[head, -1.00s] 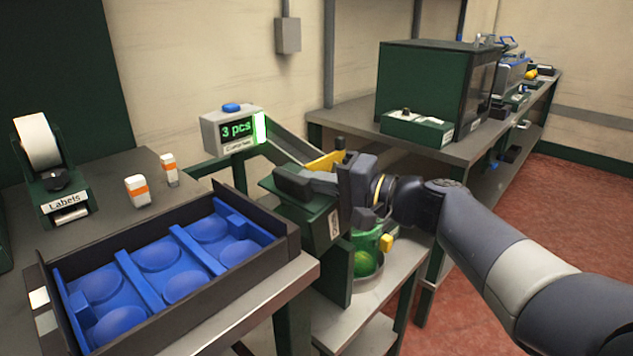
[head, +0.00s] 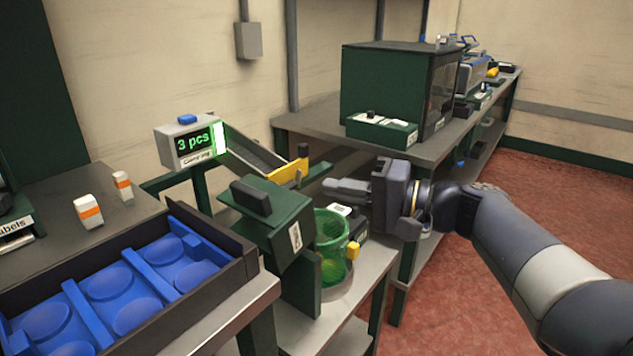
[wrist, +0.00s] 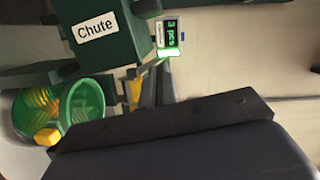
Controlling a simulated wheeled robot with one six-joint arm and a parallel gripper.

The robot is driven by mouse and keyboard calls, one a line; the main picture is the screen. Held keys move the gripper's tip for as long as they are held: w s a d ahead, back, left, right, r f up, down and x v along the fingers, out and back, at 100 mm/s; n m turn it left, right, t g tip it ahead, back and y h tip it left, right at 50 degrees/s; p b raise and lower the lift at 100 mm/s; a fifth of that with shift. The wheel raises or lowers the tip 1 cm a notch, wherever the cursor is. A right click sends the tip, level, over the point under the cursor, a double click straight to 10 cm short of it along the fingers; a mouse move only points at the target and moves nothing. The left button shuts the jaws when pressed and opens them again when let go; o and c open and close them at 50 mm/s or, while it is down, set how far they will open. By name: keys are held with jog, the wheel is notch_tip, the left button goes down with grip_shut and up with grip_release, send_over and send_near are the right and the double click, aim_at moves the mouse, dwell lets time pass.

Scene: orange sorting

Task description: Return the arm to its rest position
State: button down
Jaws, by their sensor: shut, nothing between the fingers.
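My gripper (head: 328,187) is shut and empty in the head view, at the end of my arm on the right. It points left, beside and a little above the green chute box (head: 277,222), apart from it. In the wrist view the chute box (wrist: 100,28) carries a "Chute" label, and dark parts of my own gripper fill the lower middle.
A counter display (head: 190,140) reads "3 pcs" and joins a sloping rail with a yellow gate (head: 288,172). The blue tray (head: 110,282) of round hollows looks empty. A bench with a dark green cabinet (head: 392,90) stands behind my arm. Red floor is open at right.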

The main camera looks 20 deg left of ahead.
jog(key=shift+s+d, duration=0.1)
jog(key=shift+d, duration=0.4)
